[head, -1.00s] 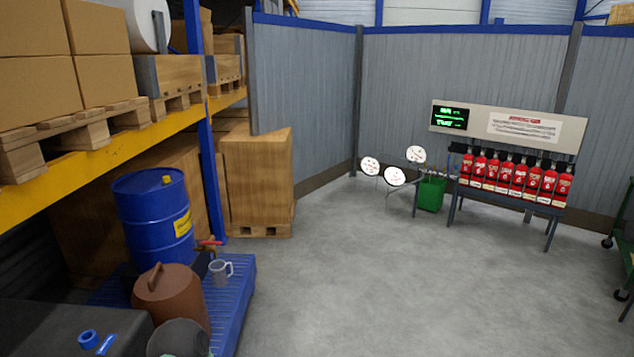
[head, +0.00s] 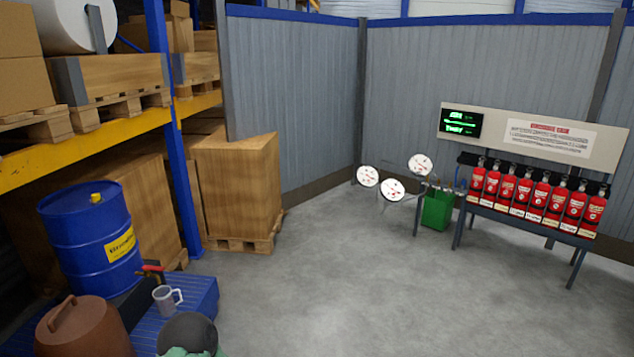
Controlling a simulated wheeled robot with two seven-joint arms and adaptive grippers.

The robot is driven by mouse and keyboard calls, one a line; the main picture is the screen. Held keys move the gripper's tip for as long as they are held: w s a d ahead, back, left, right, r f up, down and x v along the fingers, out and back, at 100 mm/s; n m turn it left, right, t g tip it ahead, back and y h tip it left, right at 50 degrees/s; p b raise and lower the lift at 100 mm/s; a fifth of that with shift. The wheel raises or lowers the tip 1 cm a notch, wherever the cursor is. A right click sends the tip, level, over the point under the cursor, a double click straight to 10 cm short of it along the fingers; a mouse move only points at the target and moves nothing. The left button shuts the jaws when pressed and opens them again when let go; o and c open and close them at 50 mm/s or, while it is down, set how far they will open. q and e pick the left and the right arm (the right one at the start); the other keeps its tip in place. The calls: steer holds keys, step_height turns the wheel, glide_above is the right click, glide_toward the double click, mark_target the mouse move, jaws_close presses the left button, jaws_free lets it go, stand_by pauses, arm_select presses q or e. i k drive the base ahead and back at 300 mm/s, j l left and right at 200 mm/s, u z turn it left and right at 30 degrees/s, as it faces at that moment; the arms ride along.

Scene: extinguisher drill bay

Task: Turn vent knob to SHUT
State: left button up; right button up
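No vent knob marked SHUT can be made out in the head view. A blue drum (head: 90,240) with a yellow label stands at the left on a blue slatted platform (head: 200,300). A small yellow cap (head: 96,198) sits on the drum's top; I cannot tell whether it is a knob. A tap with a red handle (head: 152,269) shows low at the drum's right side, above a grey mug (head: 166,298). Neither of my grippers shows in the view.
A brown lidded can (head: 84,330) and a dark rounded object (head: 187,334) are at the bottom left. Red extinguishers (head: 540,197) stand on a rack at the right, beside a green bin (head: 437,210) and round white signs (head: 392,189). The grey floor (head: 350,290) is open in the middle.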

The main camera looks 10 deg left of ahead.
mark_target(96, 196)
steer(key=i+u, duration=0.45)
steer(key=i+l+u, duration=0.25)
steer(key=i+u, duration=0.15)
steer(key=i, duration=0.2)
steer(key=i+l+u, duration=0.45)
steer(key=i+j, duration=0.05)
steer(key=j, duration=0.05)
